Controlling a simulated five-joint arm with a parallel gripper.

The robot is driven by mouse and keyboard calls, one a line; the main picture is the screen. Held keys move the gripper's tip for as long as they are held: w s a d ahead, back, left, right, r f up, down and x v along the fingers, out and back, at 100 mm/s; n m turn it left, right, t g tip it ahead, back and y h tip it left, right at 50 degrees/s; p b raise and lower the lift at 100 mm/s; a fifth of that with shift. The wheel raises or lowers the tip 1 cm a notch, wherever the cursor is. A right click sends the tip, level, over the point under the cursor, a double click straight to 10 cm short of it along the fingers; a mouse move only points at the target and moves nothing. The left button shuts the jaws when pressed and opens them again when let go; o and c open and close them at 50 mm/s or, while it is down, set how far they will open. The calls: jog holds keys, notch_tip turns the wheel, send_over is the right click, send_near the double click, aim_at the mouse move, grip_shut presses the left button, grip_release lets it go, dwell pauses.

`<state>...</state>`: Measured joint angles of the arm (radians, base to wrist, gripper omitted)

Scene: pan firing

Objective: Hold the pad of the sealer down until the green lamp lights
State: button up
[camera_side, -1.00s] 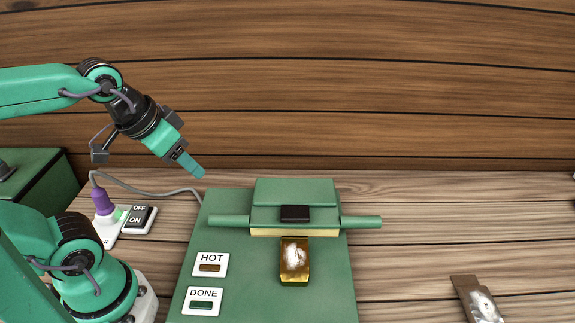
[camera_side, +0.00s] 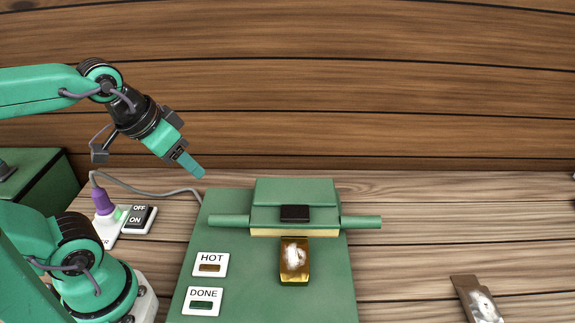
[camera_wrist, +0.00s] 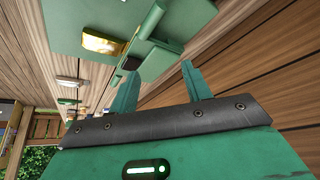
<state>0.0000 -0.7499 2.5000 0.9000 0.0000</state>
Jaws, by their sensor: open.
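The green sealer (camera_side: 250,285) stands on the table, its crossbar (camera_side: 228,221) lowered over the top end of a gold pouch (camera_side: 295,262) with a whitish patch. The black pad (camera_side: 295,213) sits on the middle of the bar. The DONE lamp (camera_side: 202,305) is dark green and looks unlit. The HOT lamp (camera_side: 210,267) is dull brown. My gripper (camera_side: 190,165) is in the air above and left of the pad, touching nothing.
A white ON/OFF switch strip (camera_side: 133,219) with a purple plug (camera_side: 103,202) and a small green light lies left of the sealer. A grey cord (camera_side: 150,192) runs behind it. Another pouch (camera_side: 477,298) lies at right. The table between is clear.

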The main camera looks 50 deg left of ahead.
jog(key=shift+w+r, duration=0.1)
grip_shut()
jog(key=w+d+m+g, duration=0.2)
jog(key=w+d+m, duration=0.3)
jog(key=m, duration=0.8)
jog(key=w+d+m+g, duration=0.3)
jog(key=w+d+m, duration=0.3)
jog(key=w+m, duration=0.6)
jog(key=shift+w+m+g, duration=0.3)
jog(key=shift+m, duration=0.7)
